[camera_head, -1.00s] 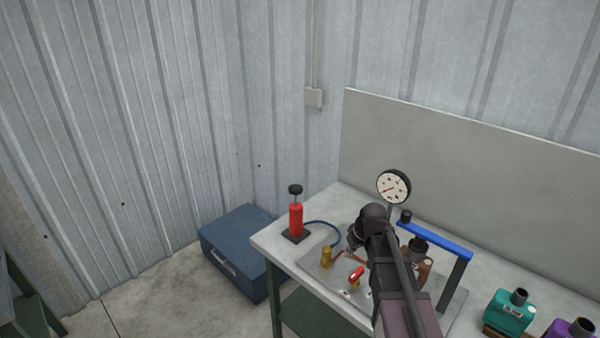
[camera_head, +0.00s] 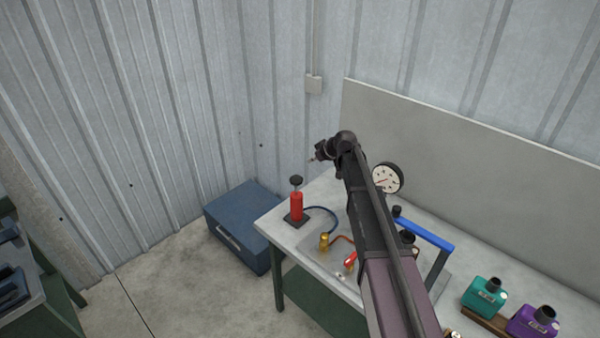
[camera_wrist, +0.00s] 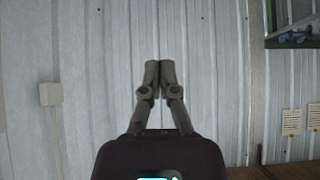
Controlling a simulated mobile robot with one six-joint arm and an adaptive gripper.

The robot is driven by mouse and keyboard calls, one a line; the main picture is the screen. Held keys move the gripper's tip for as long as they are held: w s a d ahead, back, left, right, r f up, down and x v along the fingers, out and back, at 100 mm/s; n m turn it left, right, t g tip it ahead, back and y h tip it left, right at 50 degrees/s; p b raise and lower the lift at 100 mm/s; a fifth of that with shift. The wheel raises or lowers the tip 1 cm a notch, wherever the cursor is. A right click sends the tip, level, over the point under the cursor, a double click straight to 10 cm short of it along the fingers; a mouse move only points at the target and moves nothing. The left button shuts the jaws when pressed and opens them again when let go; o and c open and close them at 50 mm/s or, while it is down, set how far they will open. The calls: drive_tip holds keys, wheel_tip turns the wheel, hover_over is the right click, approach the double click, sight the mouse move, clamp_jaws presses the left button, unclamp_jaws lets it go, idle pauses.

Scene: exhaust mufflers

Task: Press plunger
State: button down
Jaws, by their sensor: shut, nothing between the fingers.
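The red pump (camera_head: 296,207) stands upright on a dark base at the left back corner of the workbench. Its black plunger knob (camera_head: 296,181) sits on top, raised on a thin rod above the red body. My gripper (camera_head: 312,161) is above and slightly right of the knob in the head view, apart from it. In the wrist view my gripper (camera_wrist: 152,66) has its fingertips together with nothing between them, facing the corrugated wall. The pump is out of sight in the wrist view.
A pressure gauge (camera_head: 387,178) and a blue-topped frame (camera_head: 425,234) stand right of my arm. A red-handled valve (camera_head: 350,261) and brass fitting (camera_head: 324,241) sit on the bench plate. Teal (camera_head: 484,296) and purple (camera_head: 533,321) mufflers are at right. A blue box (camera_head: 240,228) is on the floor.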

drive_tip(key=shift+f, duration=0.15)
drive_tip(key=b, duration=0.7)
hover_over(294, 177)
drive_tip(key=s+d, duration=0.1)
drive_tip(key=d, duration=0.1)
drive_tip(key=f, duration=0.7)
drive_tip(key=shift+s, duration=0.2)
drive_tip(key=shift+w+a+f+b, duration=0.1)
drive_tip(key=shift+f+b, duration=0.2)
drive_tip(key=shift+b, duration=0.1)
drive_tip(key=shift+f+b, duration=1.65)
wheel_tip(294, 177, down, 6)
drive_tip(key=b, duration=0.5)
drive_tip(key=shift+r+b, duration=0.2)
drive_tip(key=shift+b, duration=0.15)
